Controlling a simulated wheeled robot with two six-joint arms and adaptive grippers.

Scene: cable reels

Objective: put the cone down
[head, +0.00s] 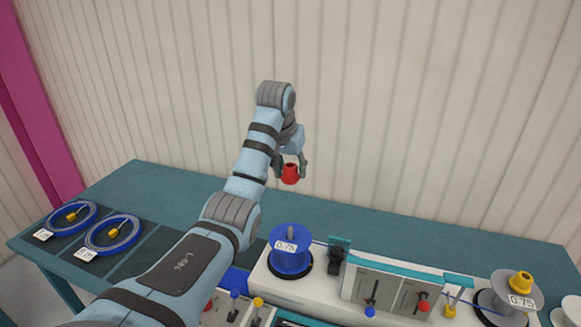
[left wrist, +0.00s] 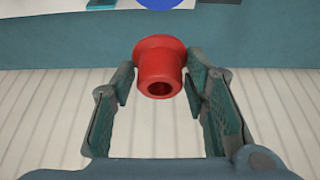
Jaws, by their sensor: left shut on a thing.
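A red cone (head: 290,174) hangs from my left gripper (head: 291,166) above the back part of the teal table (head: 180,187). In the left wrist view the red cone (left wrist: 159,68) sits between the fingertips of my left gripper (left wrist: 159,88), which are shut on it. Its hollow narrow end faces the camera and its wide flange points away. The cone is clear of the table. My right gripper is in neither view.
A blue reel (head: 290,252) labelled 0.75 stands on the white machine (head: 330,285). A grey reel (head: 505,295) with a yellow cone (head: 521,282) stands at right. Two blue cable coils (head: 112,233) lie at left. The table's back strip looks clear.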

